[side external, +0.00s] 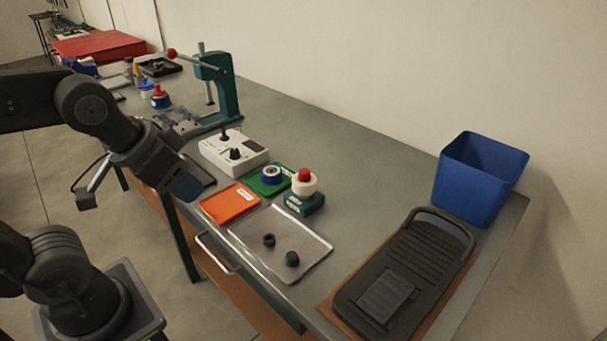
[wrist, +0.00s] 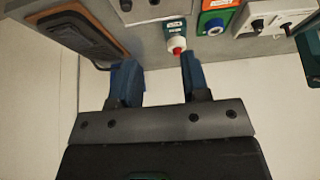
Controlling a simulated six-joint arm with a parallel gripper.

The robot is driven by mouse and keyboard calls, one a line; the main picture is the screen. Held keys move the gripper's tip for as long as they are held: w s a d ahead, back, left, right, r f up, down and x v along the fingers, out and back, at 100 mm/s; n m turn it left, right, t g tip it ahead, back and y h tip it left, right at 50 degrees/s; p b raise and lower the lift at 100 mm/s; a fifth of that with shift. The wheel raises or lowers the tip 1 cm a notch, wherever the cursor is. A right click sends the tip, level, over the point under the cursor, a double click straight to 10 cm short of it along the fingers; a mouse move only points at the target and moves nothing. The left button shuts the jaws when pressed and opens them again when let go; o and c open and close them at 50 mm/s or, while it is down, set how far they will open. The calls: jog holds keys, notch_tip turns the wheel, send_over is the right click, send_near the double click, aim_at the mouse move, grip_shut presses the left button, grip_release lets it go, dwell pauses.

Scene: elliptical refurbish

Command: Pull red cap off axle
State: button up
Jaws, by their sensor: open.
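The red cap (side external: 304,175) sits on top of a white wheel (side external: 309,188) on a small green stand (side external: 306,206) in the middle of the bench. The axle is not visible beneath the cap. The wrist view also shows the red cap (wrist: 177,51), small and beyond my fingers, close to the right fingertip in the picture. My gripper (wrist: 157,62) is open and empty, with its two blue fingers wide apart. In the side view my gripper (side external: 184,188) is at the bench's left edge, well to the left of the cap and apart from it.
A green tray with a blue-and-white wheel (side external: 271,175), an orange tray (side external: 228,203) and a white control box (side external: 233,152) lie left of the stand. A blue bin (side external: 478,185) and black elliptical part (side external: 405,280) stand right.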

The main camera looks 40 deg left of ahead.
dwell(0.5)
jog(key=shift+o, duration=0.9)
jog(key=shift+r, duration=0.1)
jog(key=shift+o, duration=0.7)
jog(key=w+r+m+g, duration=0.1)
jog(key=w+r+m, duration=0.2)
jog(key=w+m, duration=0.4)
jog(key=shift+w+r+y, duration=0.25)
jog(key=shift+w+y, duration=0.15)
jog(key=m+g+y, duration=0.2)
jog(key=m+g, duration=0.1)
jog(key=m, duration=1.3)
send_over(305, 172)
jog(key=s+d, duration=0.1)
jog(key=d, duration=0.3)
notch_tip(305, 172, down, 4)
jog(key=shift+n, duration=0.3)
jog(key=x, duration=0.9)
jog(key=s+x, duration=0.1)
jog(key=x, duration=0.3)
jog(key=shift+w+a+f, duration=0.1)
jog(key=shift+a+f, duration=0.1)
jog(key=shift+a, duration=0.15)
jog(key=shift+c, duration=0.3)
grip_shut()
